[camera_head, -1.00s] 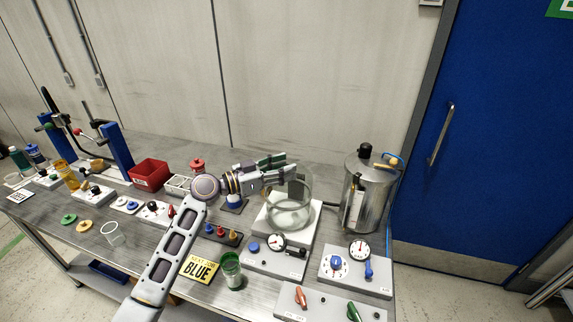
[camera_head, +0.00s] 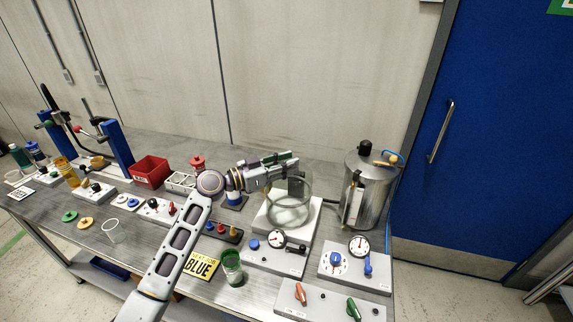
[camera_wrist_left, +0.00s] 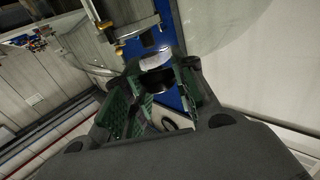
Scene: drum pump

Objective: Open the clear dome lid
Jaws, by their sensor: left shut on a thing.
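The clear dome lid (camera_head: 291,207) is a see-through, round shape on a white base (camera_head: 262,222) at the right part of the bench. My left gripper (camera_head: 288,162) is at the top of the dome in the head view. Its green-padded fingers (camera_wrist_left: 152,88) are shut on a small silver and black knob (camera_wrist_left: 155,62), seen in the left wrist view. The fingers partly hide the knob, and the dome's edge is faint. I cannot tell whether the dome is raised off its base. My right gripper is not in view.
A steel canister (camera_head: 368,195) stands close to the right of the dome. Panels with a gauge (camera_head: 277,238) and knobs lie in front.

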